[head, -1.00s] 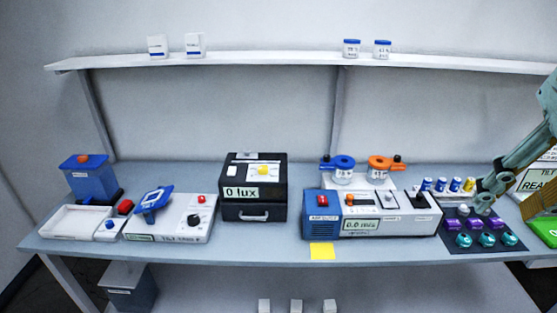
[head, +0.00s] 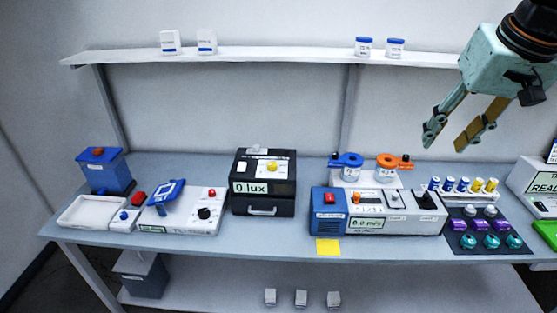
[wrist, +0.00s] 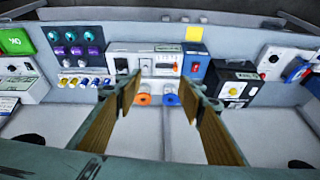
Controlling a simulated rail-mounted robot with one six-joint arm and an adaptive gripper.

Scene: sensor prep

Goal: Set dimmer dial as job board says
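The black light box (head: 264,197) stands at mid-bench with a "0 lux" display (head: 249,188) on its front. A yellow dial (head: 272,167) is on its top; the dial also shows in the wrist view (wrist: 234,92). Its exact setting is too small to read. A white board (head: 533,188) with partly visible text, including "REA", is cut off at the right edge; I cannot tell whether it is the job board. My gripper (head: 447,139) is open and empty, high above the right part of the bench, well apart from the light box. Both fingers show in the wrist view (wrist: 163,92).
Right of the box stand a blue-and-white meter (head: 365,226), a blue and an orange ring-topped jar (head: 388,170), and a dark mat (head: 505,245) with several coloured pieces. A tilt unit (head: 180,225) and white tray (head: 85,212) are left. A shelf (head: 270,56) runs behind.

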